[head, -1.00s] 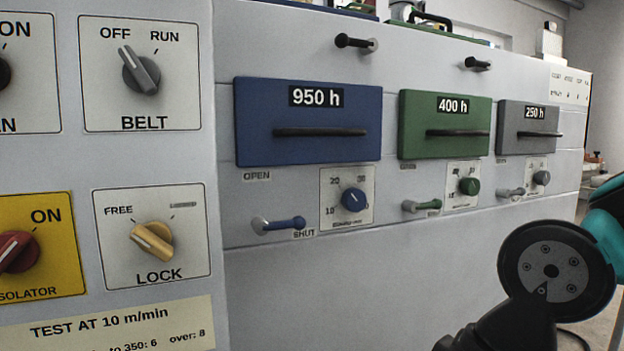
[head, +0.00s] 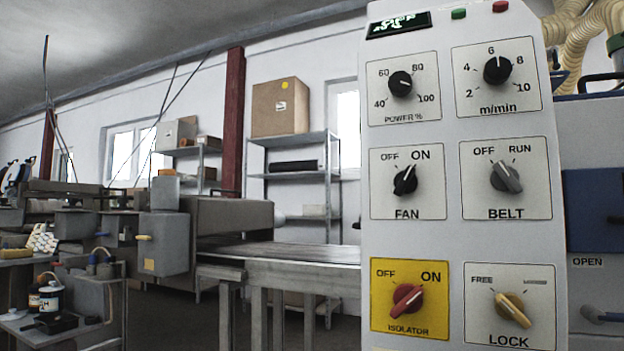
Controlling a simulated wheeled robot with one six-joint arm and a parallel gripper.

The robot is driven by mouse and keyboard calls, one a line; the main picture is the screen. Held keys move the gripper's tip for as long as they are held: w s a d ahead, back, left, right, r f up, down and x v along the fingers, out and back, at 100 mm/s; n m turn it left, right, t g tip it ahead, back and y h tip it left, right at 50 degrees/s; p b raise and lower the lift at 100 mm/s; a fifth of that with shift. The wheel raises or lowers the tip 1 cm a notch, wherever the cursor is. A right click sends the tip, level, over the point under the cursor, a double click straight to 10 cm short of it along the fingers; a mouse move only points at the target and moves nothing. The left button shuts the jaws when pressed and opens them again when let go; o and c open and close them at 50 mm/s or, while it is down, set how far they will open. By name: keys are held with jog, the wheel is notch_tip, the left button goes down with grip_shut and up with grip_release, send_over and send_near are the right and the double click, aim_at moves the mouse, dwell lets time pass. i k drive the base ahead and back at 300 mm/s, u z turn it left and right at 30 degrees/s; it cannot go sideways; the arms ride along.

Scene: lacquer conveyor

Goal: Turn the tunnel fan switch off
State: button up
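The fan switch (head: 405,181) is a black knob on a white plate marked FAN (head: 407,206), in the left column of the light grey control panel (head: 453,243). Its upper end leans to the right, toward ON. Nothing covers it. My gripper is not in view now, and no part of my arm shows.
The belt knob (head: 506,177) right of it leans toward OFF. Below are the red isolator knob (head: 407,298), leaning toward ON, and the yellow lock knob (head: 514,309). Two dials are above. A conveyor table (head: 290,253) and shelves (head: 297,176) stand left.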

aim_at(406, 181)
jog(key=z, duration=1.45)
jog(key=k, duration=0.55)
jog(key=u, duration=1.4)
